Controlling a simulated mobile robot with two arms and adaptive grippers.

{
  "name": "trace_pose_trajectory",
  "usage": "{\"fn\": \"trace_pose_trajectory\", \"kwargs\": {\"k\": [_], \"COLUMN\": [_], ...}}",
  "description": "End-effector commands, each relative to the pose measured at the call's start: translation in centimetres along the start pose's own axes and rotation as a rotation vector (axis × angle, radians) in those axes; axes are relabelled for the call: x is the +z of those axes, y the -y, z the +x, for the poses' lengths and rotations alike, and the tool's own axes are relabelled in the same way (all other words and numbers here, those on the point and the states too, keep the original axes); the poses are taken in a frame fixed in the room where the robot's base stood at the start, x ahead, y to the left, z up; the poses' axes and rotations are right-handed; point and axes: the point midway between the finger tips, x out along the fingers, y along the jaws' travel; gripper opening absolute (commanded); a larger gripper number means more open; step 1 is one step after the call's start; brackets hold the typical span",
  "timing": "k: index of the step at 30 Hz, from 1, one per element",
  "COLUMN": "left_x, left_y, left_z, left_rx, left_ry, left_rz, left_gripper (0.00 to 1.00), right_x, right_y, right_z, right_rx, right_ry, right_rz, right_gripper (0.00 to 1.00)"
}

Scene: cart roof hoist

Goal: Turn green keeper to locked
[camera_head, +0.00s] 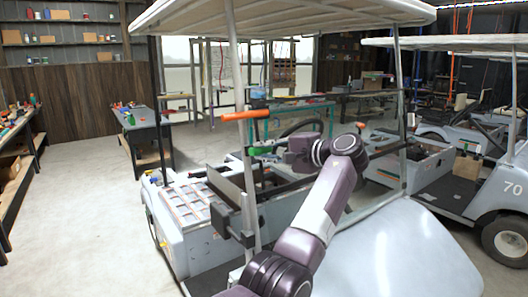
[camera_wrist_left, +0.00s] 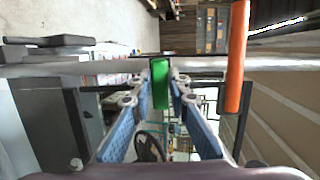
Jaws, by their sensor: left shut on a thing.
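The green keeper (camera_head: 260,150) sits against the upright roof post (camera_head: 239,80) of the near golf cart, just below the orange handle (camera_head: 246,115). My left gripper (camera_head: 274,147) reaches it from the right. In the left wrist view, the green keeper (camera_wrist_left: 160,84) stands between the two blue-padded fingers of my left gripper (camera_wrist_left: 160,92), which is shut on it. The post (camera_wrist_left: 60,67) crosses behind it, and the orange handle (camera_wrist_left: 237,58) is to the right. The keeper's locked mark, if any, cannot be seen. My right gripper is not in view.
The cart's white roof (camera_head: 300,14) hangs above my left arm. Another cart (camera_head: 495,180) stands at right. A workbench (camera_head: 145,135) stands at back left, with clear floor (camera_head: 85,210) beside it.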

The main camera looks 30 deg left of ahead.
Motion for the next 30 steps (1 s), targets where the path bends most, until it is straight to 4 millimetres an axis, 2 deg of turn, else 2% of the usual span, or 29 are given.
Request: {"fn": "trace_pose_trajectory", "kwargs": {"k": [4,5,9,17,20,23,30], "left_x": [0.0,0.0,0.0,0.0,-0.1,-0.1,-0.1], "left_y": [0.2,0.2,0.2,0.1,0.1,0.1,0.1], "left_z": [0.0,0.0,0.0,-0.1,-0.7,-2.1,-7.2], "left_rx": [-0.003,-0.003,-0.003,-0.002,-0.002,-0.002,-0.001], "left_ry": [-0.003,-0.003,-0.002,-0.001,-0.002,-0.004,-0.004], "left_rz": [-0.005,-0.005,-0.004,-0.002,-0.001,-0.002,-0.003], "left_gripper": [0.00,0.19,0.33,0.33,0.33,0.33,0.33], "right_x": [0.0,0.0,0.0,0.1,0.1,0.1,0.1], "right_y": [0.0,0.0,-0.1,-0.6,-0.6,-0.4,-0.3], "right_z": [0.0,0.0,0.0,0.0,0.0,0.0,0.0], "right_rx": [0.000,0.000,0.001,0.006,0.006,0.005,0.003], "right_ry": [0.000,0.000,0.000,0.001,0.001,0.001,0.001], "right_rz": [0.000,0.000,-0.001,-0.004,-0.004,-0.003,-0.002], "right_gripper": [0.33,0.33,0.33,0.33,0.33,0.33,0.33]}}
